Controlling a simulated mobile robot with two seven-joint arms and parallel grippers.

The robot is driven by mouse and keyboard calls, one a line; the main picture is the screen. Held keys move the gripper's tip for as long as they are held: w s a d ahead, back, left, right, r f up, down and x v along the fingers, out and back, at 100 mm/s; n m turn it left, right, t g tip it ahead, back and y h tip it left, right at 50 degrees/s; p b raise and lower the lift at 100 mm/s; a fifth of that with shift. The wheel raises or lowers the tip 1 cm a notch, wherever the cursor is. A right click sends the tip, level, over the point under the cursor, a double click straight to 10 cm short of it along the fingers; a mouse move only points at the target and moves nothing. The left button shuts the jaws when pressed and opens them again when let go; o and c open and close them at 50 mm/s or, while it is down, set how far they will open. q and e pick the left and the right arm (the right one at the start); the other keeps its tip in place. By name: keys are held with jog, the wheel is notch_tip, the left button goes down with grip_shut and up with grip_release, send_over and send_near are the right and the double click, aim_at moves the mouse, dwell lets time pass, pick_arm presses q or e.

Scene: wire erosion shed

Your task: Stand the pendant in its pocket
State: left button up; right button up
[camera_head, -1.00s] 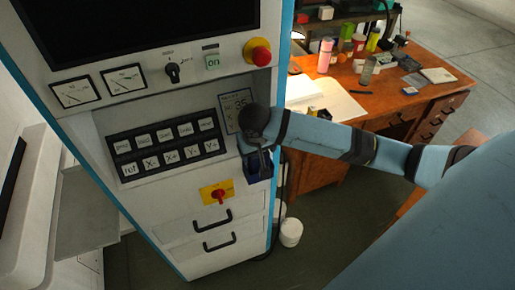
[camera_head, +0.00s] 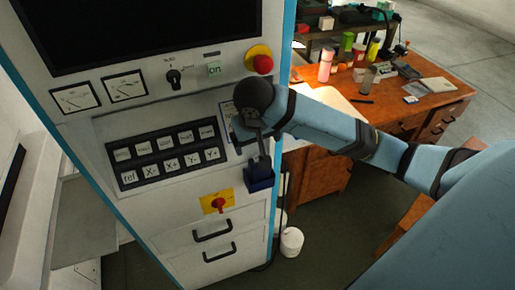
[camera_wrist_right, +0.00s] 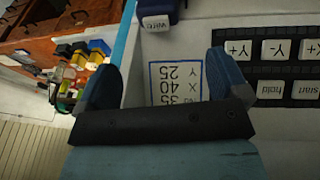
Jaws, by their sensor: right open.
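The dark blue pocket (camera_head: 260,179) hangs on the machine's front, at the right edge below the keypad. A slim dark piece shows just above it in the head view; I cannot tell whether it is the pendant or one of my fingers. A navy part with a white "wire" label (camera_wrist_right: 155,22) is at the top of the wrist view; whether it is pendant or pocket is unclear. My right gripper (camera_head: 251,132) is above the pocket, facing the panel. In the wrist view its fingers (camera_wrist_right: 165,75) are wide apart with nothing between them. My left gripper is out of view.
The keypad (camera_head: 165,156) is left of my right gripper, and a printed data card (camera_wrist_right: 176,84) lies behind it. A red emergency button (camera_head: 262,64) is above. A yellow-backed red switch (camera_head: 218,203) is lower left. A cluttered wooden desk (camera_head: 440,103) stands behind.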

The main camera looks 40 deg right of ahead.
jog(key=s+a+f+n+t+y, duration=0.1)
jog(key=a+f+n+t+y, duration=0.15)
jog(key=a+f, duration=0.4)
jog(key=s+a+f+n+t+y, duration=0.1)
jog(key=s+a+f+y, duration=0.2)
jog(key=f, duration=0.6)
jog(key=s+f+n+t, duration=0.2)
jog(key=s+f+t, duration=0.3)
jog(key=s+f, duration=0.6)
jog(key=shift+s+d+f+h, duration=0.2)
jog(key=shift+s+d+h, duration=0.15)
jog(key=shift+s, duration=0.25)
